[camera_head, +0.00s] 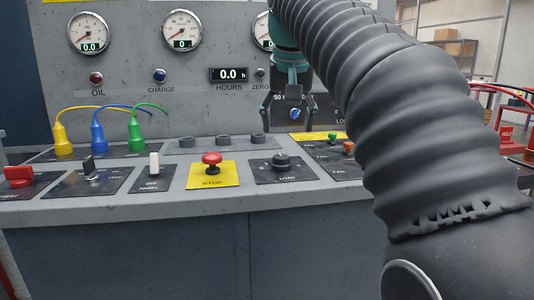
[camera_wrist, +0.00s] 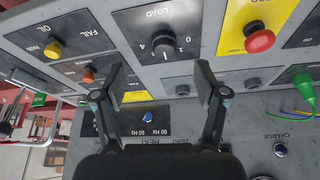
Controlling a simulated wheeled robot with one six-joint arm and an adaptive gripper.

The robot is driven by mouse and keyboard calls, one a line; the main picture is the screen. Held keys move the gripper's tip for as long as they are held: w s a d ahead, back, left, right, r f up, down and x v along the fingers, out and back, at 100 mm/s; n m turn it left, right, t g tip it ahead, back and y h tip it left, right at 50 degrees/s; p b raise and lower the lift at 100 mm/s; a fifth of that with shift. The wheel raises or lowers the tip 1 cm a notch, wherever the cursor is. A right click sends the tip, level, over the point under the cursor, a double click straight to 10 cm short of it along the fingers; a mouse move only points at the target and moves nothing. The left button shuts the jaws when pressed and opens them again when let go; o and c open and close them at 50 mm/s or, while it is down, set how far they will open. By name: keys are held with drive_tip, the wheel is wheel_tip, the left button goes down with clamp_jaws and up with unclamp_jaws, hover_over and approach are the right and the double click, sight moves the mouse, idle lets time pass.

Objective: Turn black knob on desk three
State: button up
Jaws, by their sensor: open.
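The black knob (camera_head: 281,161) stands upright on a dark plate (camera_head: 303,170) marked LOAD, on the sloping grey desk. It also shows in the wrist view (camera_wrist: 164,43), upside down, with 0 and 1 marks beside it. My gripper (camera_head: 287,119) is open and empty, above and behind the knob, in front of the upright panel. In the wrist view my gripper's two fingers (camera_wrist: 160,80) are spread wide, with the knob beyond and between their tips. Nothing touches the knob. I cannot read a desk number.
A red STOP button (camera_head: 212,160) on a yellow plate sits left of the knob. Green and orange buttons (camera_head: 348,147) sit to its right. Low dark caps (camera_head: 223,141) stand behind. Coloured plugs with cables (camera_head: 97,137) rise at the left. Gauges (camera_head: 182,30) fill the upright panel.

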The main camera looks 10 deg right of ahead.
sight(281, 157)
drive_tip(key=w+f, duration=0.2)
drive_tip(key=f, duration=0.1)
drive_tip(key=w+f, duration=0.5)
drive_tip(key=f, duration=0.2)
drive_tip(key=shift+w+d, duration=0.35)
idle(0.3)
drive_tip(key=c, duration=1.2)
